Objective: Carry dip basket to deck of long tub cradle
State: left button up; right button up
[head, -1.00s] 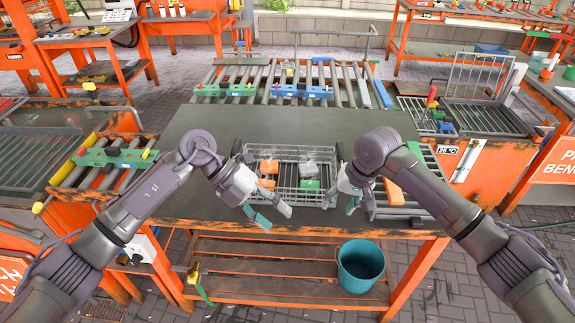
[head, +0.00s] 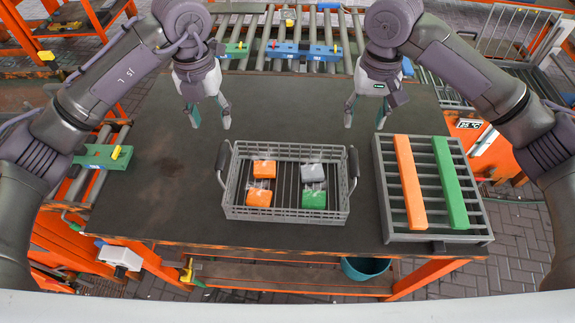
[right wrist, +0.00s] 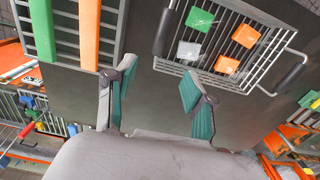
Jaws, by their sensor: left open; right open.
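The dip basket (head: 233,198), a grey wire basket with a dark handle at each end, sits on the dark tabletop (head: 160,190). It holds two orange blocks, a grey one and a green one. It also shows in the right wrist view (right wrist: 166,30). My left gripper (head: 210,118) is open and empty, beyond the basket's far left corner. My right gripper (head: 364,115) is open and empty, beyond its far right corner; its fingers also show in the right wrist view (right wrist: 156,100). Both are apart from the basket. I cannot tell which structure is the long tub cradle.
A grey slatted rack (head: 436,237) with an orange bar (head: 410,182) and a green bar (head: 450,182) lies right of the basket. A roller stand (head: 268,62) with blue and green fittings is behind the table. A teal bucket (head: 364,268) is below. The tabletop left of the basket is clear.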

aim_at(220, 156)
pick_arm(q)
jog(key=f, duration=0.9)
jog(key=s+f, duration=0.1)
jog(key=f, duration=0.3)
jog(key=shift+f, duration=0.25)
pick_arm(e)
jog(key=f, duration=0.9)
jog(key=s+f, duration=0.1)
jog(key=f, duration=0.3)
jog(key=shift+f, duration=0.25)
pick_arm(q)
grip_shut()
pick_arm(e)
grip_shut()
pick_arm(q)
jog(key=shift+r, duration=0.15)
pick_arm(e)
jog(key=shift+r, duration=0.15)
